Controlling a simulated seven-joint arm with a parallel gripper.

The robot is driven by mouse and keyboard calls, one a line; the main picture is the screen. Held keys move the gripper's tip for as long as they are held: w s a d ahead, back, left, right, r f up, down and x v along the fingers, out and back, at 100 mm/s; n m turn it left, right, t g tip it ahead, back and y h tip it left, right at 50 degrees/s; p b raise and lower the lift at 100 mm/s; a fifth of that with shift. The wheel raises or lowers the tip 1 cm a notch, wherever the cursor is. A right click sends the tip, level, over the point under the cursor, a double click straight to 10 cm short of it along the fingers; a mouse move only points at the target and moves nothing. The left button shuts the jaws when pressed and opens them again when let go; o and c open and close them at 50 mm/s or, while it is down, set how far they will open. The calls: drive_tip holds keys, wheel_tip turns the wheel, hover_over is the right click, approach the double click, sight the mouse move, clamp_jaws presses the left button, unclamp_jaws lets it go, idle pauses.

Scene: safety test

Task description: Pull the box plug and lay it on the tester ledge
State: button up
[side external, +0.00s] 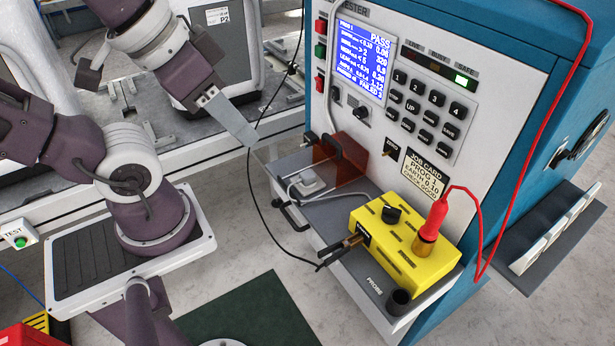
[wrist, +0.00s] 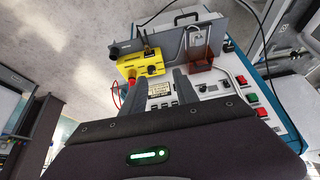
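The yellow box (side external: 405,240) sits on the grey tester ledge (side external: 345,215), in front of the tester panel. A dark plug or clip (side external: 352,241) with a black lead is at its left end; I cannot tell how it is seated. A red probe (side external: 437,213) stands upright in a brass socket on the box. My gripper (side external: 248,140) hangs in the air left of the tester, apart from the box and plugs. In the wrist view its fingers (wrist: 160,80) look apart and empty, with the yellow box (wrist: 141,65) beyond them.
A brown translucent guard (side external: 338,160) stands at the ledge's back. A black cup (side external: 398,302) is at its front corner. The tester screen (side external: 360,58) shows PASS, and the SAFE lamp (side external: 464,81) is green. A black cable (side external: 262,205) hangs beside my gripper; a red lead (side external: 505,215) loops down on the right.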

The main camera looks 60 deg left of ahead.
drive_tip(key=o, duration=0.5)
drive_tip(key=shift+w, duration=0.3)
drive_tip(key=g, duration=0.6)
hover_over(308, 173)
wheel_tip(308, 173, down, 26)
drive_tip(key=shift+f, duration=0.1)
drive_tip(key=shift+f, duration=0.1)
wheel_tip(308, 173, down, 9)
drive_tip(key=shift+r, duration=0.1)
